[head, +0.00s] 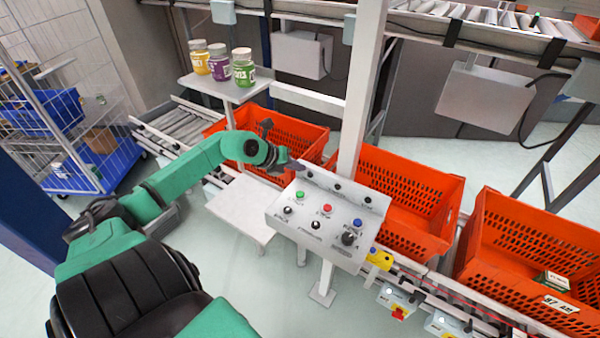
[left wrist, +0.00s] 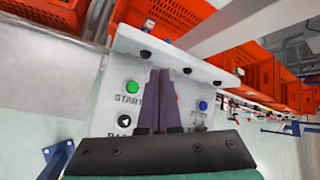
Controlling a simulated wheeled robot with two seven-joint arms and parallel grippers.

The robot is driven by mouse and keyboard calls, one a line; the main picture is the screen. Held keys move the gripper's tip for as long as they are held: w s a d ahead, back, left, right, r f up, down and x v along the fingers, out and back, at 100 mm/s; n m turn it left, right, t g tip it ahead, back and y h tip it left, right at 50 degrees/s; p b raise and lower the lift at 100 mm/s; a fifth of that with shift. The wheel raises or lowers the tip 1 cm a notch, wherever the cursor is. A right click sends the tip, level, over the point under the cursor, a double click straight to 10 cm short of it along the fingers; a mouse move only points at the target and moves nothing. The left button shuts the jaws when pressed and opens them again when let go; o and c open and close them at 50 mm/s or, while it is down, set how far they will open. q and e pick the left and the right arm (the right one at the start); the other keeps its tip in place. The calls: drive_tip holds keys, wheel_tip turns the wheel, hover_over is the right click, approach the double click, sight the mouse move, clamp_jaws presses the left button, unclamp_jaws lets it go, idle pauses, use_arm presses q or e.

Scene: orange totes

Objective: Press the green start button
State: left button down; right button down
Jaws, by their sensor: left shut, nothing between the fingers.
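The green start button (head: 299,195) is on the upper left of a light grey control panel (head: 296,226), which stands on a post. My left gripper (head: 297,166) is shut and empty, just above the panel's back edge, beyond the green button. In the left wrist view the green button (left wrist: 132,87) shows uncovered, above the word START and left of the shut dark fingers (left wrist: 161,73). My right gripper is not in view.
The panel also has a red button (head: 327,209), a blue button (head: 357,222) and black knobs. Orange totes (head: 407,199) line the conveyor behind and right. A white upright post (head: 361,90) stands just behind the panel. Jars (head: 219,66) stand on a shelf.

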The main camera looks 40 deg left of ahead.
use_arm(q)
drive_tip(key=b, duration=0.6)
hover_over(298, 196)
wheel_tip(298, 196, down, 8)
drive_tip(key=shift+a+r, duration=0.1)
drive_tip(key=shift+r, duration=0.15)
drive_tip(key=shift+f, duration=0.35)
idle(1.0)
drive_tip(key=shift+f+b, duration=0.4)
drive_tip(key=shift+f+b, duration=0.3)
drive_tip(key=shift+f, duration=0.2)
idle(0.4)
idle(0.3)
drive_tip(key=shift+r+p, duration=0.9)
drive_tip(key=shift+r, duration=0.1)
